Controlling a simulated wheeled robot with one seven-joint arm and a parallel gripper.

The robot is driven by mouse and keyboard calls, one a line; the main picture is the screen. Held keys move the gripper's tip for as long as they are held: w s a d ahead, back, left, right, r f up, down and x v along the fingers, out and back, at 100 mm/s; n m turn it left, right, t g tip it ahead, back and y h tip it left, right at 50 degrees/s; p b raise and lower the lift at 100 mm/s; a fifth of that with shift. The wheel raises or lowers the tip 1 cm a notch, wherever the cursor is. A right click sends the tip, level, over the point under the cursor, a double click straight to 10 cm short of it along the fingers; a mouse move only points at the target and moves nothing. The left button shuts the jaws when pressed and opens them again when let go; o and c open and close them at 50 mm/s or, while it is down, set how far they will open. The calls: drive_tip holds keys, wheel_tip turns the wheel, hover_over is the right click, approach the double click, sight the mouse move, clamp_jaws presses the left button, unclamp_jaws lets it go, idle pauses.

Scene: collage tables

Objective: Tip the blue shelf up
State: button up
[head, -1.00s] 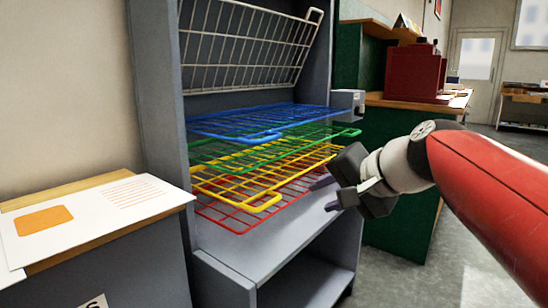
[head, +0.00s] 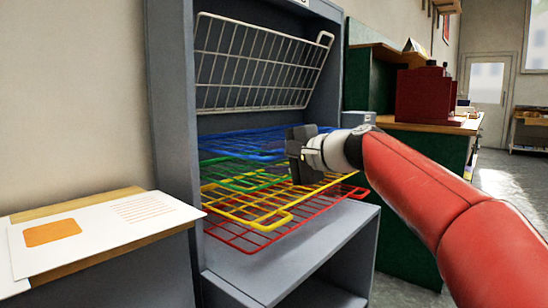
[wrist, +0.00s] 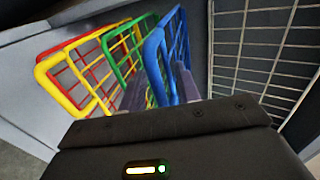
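The blue shelf (head: 232,143) is a wire rack lying about level in the grey cabinet, above the green, yellow and red ones. In the wrist view its front bar (wrist: 154,58) passes between the two fingers of my gripper (wrist: 162,88). The fingers are apart, one on each side of the blue bar, and I see no clear grip on it. In the head view my gripper (head: 302,155) is at the front of the racks, and its body hides the fingertips and part of the blue shelf.
A white wire rack (head: 262,65) is tipped up above. Green (head: 225,174), yellow (head: 235,208) and red (head: 262,236) racks lie below. The grey cabinet's side wall (head: 172,130) is at left. A table with a white sheet (head: 100,232) is front left. A green counter stands at right.

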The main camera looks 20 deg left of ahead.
drive_tip(key=shift+a, duration=0.1)
drive_tip(key=shift+f, duration=0.1)
drive_tip(key=c, duration=0.7)
clamp_jaws()
drive_tip(key=shift+f, duration=0.1)
